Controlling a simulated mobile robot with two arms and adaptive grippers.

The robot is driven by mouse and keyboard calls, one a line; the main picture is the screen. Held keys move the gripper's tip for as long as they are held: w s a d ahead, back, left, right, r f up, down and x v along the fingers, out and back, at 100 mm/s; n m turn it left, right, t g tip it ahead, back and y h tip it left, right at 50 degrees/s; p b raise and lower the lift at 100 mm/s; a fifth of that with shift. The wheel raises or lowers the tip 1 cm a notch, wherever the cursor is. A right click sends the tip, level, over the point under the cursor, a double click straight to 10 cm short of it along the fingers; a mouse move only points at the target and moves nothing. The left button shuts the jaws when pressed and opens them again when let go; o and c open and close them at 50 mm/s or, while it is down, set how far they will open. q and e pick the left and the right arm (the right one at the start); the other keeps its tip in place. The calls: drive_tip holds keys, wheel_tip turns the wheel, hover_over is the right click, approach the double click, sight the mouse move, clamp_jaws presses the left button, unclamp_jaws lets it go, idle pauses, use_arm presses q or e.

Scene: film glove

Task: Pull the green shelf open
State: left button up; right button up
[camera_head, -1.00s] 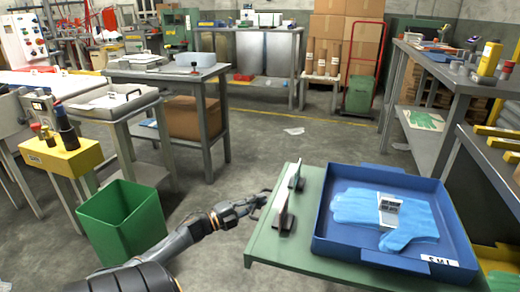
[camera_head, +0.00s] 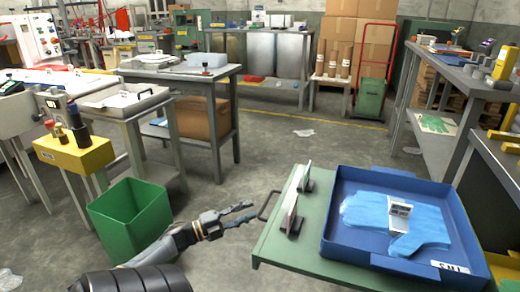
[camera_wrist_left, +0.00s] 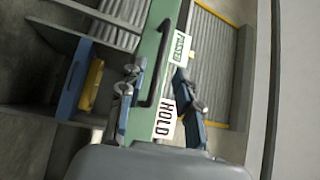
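The green shelf (camera_head: 310,252) juts out at the right of the head view. A dark bar handle (camera_head: 268,205) is on its left edge. My left gripper (camera_head: 250,212) is open and empty, just left of the handle with a small gap. In the left wrist view the two fingers of my left gripper (camera_wrist_left: 158,108) are spread, with the handle (camera_wrist_left: 160,62) and green shelf edge (camera_wrist_left: 147,45) in line between them. The shelf carries a blue tray (camera_head: 335,200) with blue gloves (camera_head: 425,228) and a small white item (camera_head: 399,213). My right gripper is not in view.
Two signs, one reading HOLD (camera_wrist_left: 165,119), show in the left wrist view. A green bin (camera_head: 130,220) stands on the floor left of my left arm.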

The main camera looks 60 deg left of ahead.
use_arm(q)
drive_tip(key=shift+v, duration=2.3)
